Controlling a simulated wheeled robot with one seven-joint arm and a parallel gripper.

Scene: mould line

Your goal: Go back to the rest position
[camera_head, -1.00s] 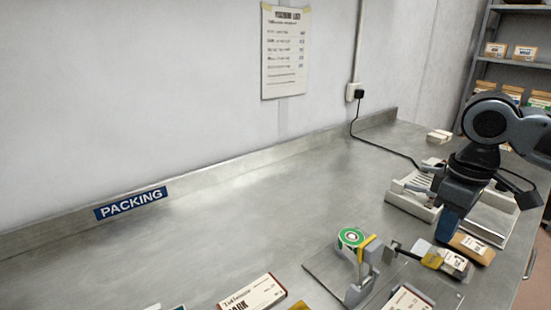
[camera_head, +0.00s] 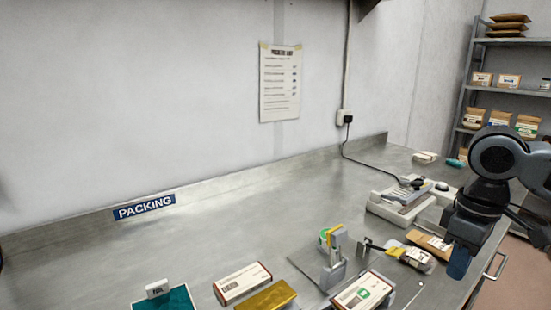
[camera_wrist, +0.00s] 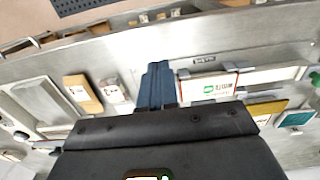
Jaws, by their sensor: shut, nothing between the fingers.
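My gripper (camera_head: 459,264) is at the right of the head view, fingers pointing down near the bench's front edge, to the right of a brown packet (camera_head: 430,243). Its blue fingers are also in the wrist view (camera_wrist: 155,86), together and with nothing between them. My arm bends above the gripper and leaves the picture at the right. The steel packing bench (camera_head: 230,235) lies below and to the left.
A tape dispenser (camera_head: 333,262) stands on a plate near the front. White-and-red boxes (camera_head: 242,283), (camera_head: 362,292) and a gold packet (camera_head: 267,298) lie around it. A pale machine (camera_head: 383,210) stands behind my gripper. Shelves (camera_head: 510,40) are at the back right. The bench's middle is clear.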

